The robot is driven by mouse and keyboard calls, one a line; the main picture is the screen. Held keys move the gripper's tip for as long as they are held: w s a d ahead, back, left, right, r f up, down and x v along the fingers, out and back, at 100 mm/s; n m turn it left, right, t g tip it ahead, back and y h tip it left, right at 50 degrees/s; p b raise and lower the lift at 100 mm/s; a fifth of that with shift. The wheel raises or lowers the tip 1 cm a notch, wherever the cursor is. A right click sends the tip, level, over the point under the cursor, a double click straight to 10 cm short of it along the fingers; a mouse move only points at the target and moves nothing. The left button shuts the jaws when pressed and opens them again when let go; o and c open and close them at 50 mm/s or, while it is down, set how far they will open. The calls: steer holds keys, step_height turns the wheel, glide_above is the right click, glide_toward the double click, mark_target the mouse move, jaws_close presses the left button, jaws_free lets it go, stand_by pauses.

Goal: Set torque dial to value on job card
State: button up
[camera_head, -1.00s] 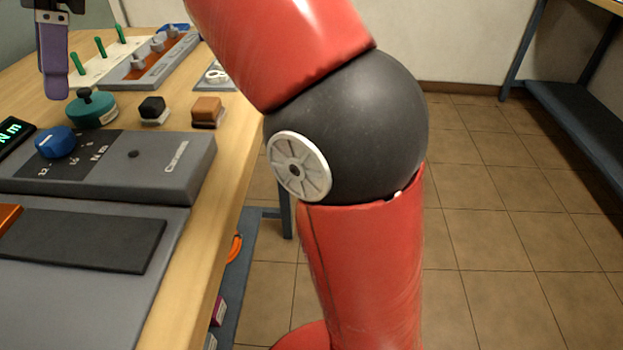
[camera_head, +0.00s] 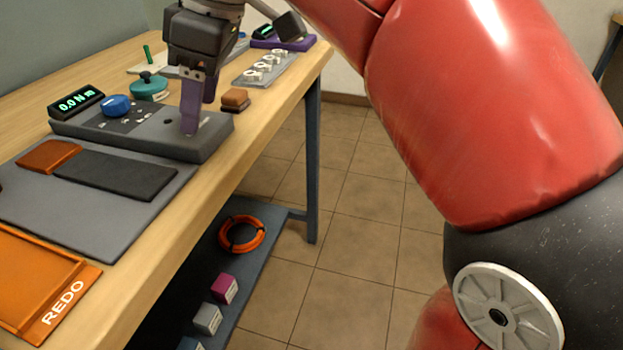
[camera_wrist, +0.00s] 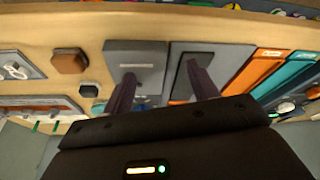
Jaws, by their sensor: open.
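The torque unit (camera_head: 215,140) is a grey box on the wooden bench. Its blue torque dial (camera_head: 116,105) sits at the left end of its top, beside small scale marks. A display (camera_head: 77,102) behind it reads 0.0 N m in green. My gripper (camera_head: 198,112) points down over the right part of the unit, right of the dial. Its purple fingers are apart with nothing between them. In the wrist view the fingers (camera_wrist: 160,90) spread over the grey unit (camera_wrist: 137,56) and the mat; the dial is not clear there. I cannot make out a job card.
A grey mat (camera_head: 95,230) with an orange block (camera_head: 48,156) and a dark pad (camera_head: 115,176) lies in front of the unit. An orange REDO tray (camera_head: 88,289) is nearer. A teal knob (camera_head: 149,88) and a brown block (camera_head: 235,100) stand behind.

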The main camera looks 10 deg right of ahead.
steer(key=s+d+f+m+t+h, duration=0.2)
steer(key=s+d+f+m, duration=0.2)
steer(key=d+f+m, duration=0.4)
step_height(320, 180, down, 3)
steer(key=shift+d+r+m+t, duration=0.1)
steer(key=shift+d+m+t, duration=0.3)
steer(key=shift+d, duration=0.8)
steer(key=shift+s, duration=0.1)
steer(key=s+d+f+m+t, duration=0.1)
steer(key=s+d+f+m, duration=0.2)
steer(key=f, duration=0.3)
steer(key=s+d+f+m+h, duration=0.1)
steer(key=s+d+f+m, duration=0.2)
steer(key=f, duration=0.3)
steer(key=shift+s+d+t+h, duration=0.3)
steer(key=shift+d+t, duration=0.1)
steer(key=shift+d, duration=0.4)
